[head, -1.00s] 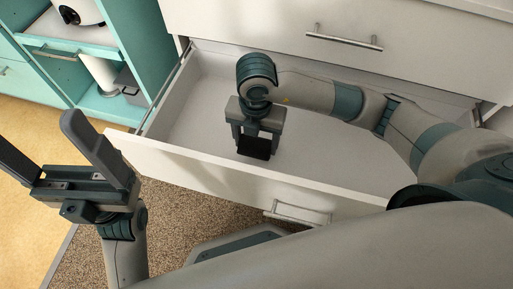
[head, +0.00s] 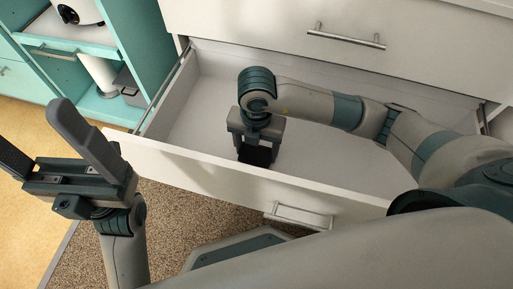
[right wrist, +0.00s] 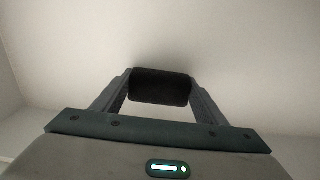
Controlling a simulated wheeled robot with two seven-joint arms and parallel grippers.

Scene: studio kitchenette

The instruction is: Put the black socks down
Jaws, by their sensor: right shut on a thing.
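The black socks (head: 257,156) are a small dark bundle inside the open white drawer (head: 330,150), near its front panel. In the right wrist view the socks (right wrist: 160,86) sit between the two fingers of my right gripper (right wrist: 160,92). My right gripper (head: 257,152) is shut on them and points down into the drawer. The socks are low, close to the drawer floor; I cannot tell whether they touch it. My left gripper (head: 50,140) is open and empty, outside the drawer at the left.
A closed drawer with a bar handle (head: 346,36) is above. A teal shelf unit (head: 110,40) with a white appliance (head: 80,10) stands at the left. The drawer's front panel (head: 190,167) is a raised edge. The rest of the drawer floor looks empty.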

